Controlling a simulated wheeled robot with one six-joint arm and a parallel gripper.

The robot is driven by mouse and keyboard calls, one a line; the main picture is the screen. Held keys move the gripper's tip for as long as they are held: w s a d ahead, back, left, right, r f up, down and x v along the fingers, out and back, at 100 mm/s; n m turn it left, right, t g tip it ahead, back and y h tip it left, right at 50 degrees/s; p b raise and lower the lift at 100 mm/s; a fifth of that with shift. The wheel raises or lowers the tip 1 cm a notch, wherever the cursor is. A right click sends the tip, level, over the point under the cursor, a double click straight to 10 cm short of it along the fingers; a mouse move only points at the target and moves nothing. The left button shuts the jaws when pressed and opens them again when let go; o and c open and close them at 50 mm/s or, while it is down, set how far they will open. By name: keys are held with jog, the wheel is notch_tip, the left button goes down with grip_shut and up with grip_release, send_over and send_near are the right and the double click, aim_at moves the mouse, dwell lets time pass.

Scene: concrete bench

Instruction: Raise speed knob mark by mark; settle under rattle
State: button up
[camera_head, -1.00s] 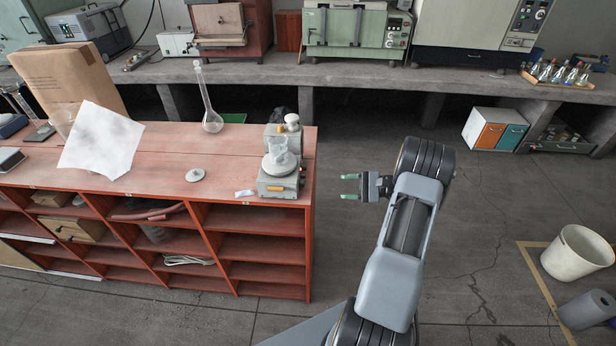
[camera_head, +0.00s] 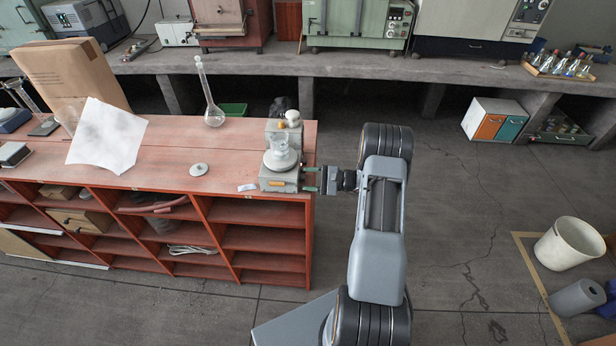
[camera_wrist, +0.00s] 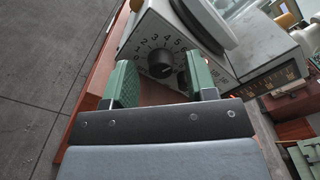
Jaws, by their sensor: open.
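In the head view my gripper (camera_head: 309,180) is at the right side of the stirrer (camera_head: 278,184), near the bench end. A glass beaker (camera_head: 279,147) stands on the stirrer's round plate. The knob is hidden in the head view.
The red wooden bench (camera_head: 165,180) also bears a tall flask (camera_head: 213,116), a white sheet (camera_head: 107,137) and a small round disc (camera_head: 199,169). A white bucket (camera_head: 570,243) stands on the floor at the right. Floor right of the bench is clear around my arm.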

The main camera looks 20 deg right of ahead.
jog(key=shift+w+a, duration=0.1)
jog(key=shift+a, duration=0.15)
